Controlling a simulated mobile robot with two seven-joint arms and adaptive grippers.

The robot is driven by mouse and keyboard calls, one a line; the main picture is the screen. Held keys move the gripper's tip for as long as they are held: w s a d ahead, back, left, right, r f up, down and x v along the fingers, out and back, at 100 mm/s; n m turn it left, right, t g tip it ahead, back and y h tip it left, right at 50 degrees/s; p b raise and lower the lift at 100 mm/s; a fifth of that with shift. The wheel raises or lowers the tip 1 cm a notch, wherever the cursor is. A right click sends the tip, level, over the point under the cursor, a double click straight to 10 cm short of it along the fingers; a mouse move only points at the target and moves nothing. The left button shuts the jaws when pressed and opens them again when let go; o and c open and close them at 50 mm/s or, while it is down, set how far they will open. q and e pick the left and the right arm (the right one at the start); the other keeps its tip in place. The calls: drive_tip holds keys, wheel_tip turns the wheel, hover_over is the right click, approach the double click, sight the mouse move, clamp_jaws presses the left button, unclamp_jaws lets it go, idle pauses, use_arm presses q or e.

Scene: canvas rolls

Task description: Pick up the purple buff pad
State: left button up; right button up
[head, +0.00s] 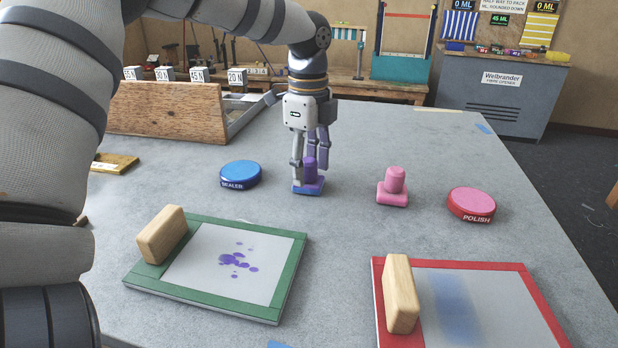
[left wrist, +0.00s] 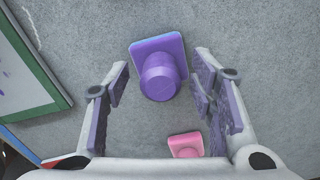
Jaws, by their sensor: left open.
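The purple buff pad (head: 311,172) stands upright on the grey table in the middle of the head view, a cylinder knob on a flat base. My left gripper (head: 310,168) comes down over it from above. Its fingers are open around or beside the knob and partly hide it. In the left wrist view the purple pad (left wrist: 160,75) lies ahead of and between the open fingers (left wrist: 160,88), with clear gaps on both sides. I cannot tell whether any finger touches it. My right gripper does not show.
A pink pad (head: 393,186) stands to the right, beside the red-and-pink POLISH button (head: 472,204). The blue SEALER button (head: 240,174) is at left. A green-framed board (head: 208,306) and a red-framed board (head: 548,318) with wooden blocks lie nearer. A wooden rack (head: 168,112) stands behind left.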

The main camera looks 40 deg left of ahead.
use_arm(q)
drive_tip(key=shift+c, duration=0.6)
clamp_jaws()
drive_tip(key=shift+r, duration=0.1)
